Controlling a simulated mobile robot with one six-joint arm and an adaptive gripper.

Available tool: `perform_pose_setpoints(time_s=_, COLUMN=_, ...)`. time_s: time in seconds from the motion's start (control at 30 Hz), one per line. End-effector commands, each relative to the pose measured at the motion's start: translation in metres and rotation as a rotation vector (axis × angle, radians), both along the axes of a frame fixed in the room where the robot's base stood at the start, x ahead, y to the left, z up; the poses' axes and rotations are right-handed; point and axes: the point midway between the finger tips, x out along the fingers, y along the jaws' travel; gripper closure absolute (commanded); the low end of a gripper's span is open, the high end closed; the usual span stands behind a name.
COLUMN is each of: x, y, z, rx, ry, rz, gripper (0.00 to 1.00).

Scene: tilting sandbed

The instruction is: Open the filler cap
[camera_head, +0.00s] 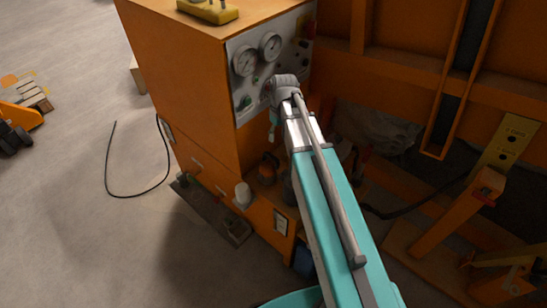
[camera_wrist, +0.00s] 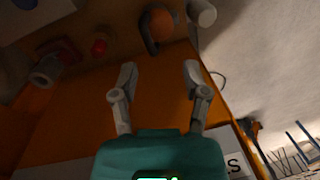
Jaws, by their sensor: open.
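My gripper (camera_wrist: 160,78) is open and empty in the wrist view, its two grey fingers apart in front of an orange surface. In the head view it shows only as a small teal part (camera_head: 273,118) below my wrist, before the orange cabinet (camera_head: 185,75). No part is clearly recognisable as the filler cap. In the wrist view, an orange round part with a dark curved piece (camera_wrist: 158,27) and a white cylinder (camera_wrist: 201,13) lie beyond the fingertips. A grey cylinder (camera_wrist: 45,72) is at the left. Nothing touches the fingers.
A gauge panel (camera_head: 265,60) is on the cabinet, with a yellow block (camera_head: 208,10) on top. A white cylinder (camera_head: 243,194) and an orange item (camera_head: 268,167) sit low on the cabinet. A black cable (camera_head: 130,196) lies on the floor.

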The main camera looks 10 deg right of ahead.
Motion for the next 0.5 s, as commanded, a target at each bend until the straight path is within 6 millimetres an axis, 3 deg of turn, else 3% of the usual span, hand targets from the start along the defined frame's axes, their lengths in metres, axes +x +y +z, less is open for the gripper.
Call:
perform_pose_setpoints(time_s=0.03, x=0.022, y=-0.003, z=-0.009, rx=0.015, ry=0.003, rz=0.040, gripper=0.41)
perform_pose_setpoints(time_s=0.2, x=0.053, y=-0.009, z=-0.018, rx=0.057, ry=0.009, rz=0.164, gripper=0.41)
perform_pose_setpoints(time_s=0.5, x=0.064, y=-0.011, z=-0.019, rx=0.079, ry=0.009, rz=0.224, gripper=0.41)
